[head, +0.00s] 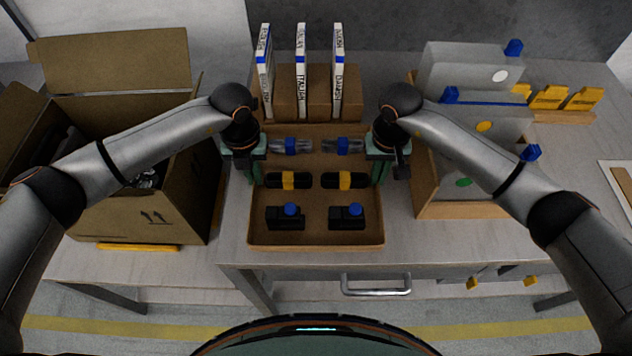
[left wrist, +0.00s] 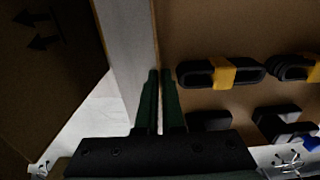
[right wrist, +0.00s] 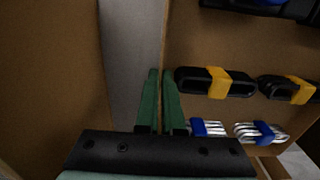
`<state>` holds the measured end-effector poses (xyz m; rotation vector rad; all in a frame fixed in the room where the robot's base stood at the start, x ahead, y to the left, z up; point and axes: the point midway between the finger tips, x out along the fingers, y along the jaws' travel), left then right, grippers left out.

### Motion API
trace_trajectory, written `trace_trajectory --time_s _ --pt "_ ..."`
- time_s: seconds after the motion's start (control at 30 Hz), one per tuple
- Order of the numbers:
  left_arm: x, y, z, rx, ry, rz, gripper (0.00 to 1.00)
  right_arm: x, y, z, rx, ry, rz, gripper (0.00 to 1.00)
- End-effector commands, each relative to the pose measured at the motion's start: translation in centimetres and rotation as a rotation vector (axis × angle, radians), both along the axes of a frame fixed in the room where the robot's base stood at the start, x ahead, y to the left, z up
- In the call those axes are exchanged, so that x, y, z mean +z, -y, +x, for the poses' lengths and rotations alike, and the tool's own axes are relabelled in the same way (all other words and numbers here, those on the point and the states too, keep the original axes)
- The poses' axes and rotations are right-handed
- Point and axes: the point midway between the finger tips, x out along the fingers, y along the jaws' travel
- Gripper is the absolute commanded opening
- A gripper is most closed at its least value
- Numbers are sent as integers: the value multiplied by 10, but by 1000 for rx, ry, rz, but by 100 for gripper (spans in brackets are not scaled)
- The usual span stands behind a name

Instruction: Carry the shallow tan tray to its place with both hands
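The shallow tan tray (head: 317,233) is in the middle of the head view, at the table's front. In it lie two clear pieces with blue bands at the back, two black pieces with yellow bands in the middle, and two black boxes with blue knobs at the front. My left gripper (head: 257,174) is shut on the left wall; its fingers straddle the rim in the left wrist view (left wrist: 160,75). My right gripper (head: 381,174) is shut on the right wall, likewise in the right wrist view (right wrist: 160,75). I cannot tell whether the tray touches the table.
An open cardboard box (head: 150,205) stands close on the left. A tan rack (head: 462,210) with grey panels stands close on the right. Behind the tray, a brown block (head: 319,92) holds three white labelled upright pieces. A drawer handle (head: 376,289) is below the table edge.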

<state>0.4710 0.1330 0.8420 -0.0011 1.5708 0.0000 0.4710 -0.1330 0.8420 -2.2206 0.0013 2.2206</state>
Motion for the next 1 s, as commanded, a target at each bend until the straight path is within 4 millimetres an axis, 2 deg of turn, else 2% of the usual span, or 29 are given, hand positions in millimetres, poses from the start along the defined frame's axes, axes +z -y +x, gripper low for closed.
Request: trace_trajectory --time_s 0.57,1.0 --pt "9 -1 1 2 4 1 0 8 1 1 -2 3 -2 0" --pt "43 -1 1 2 2 2 0 43 1 1 -2 2 -2 0"
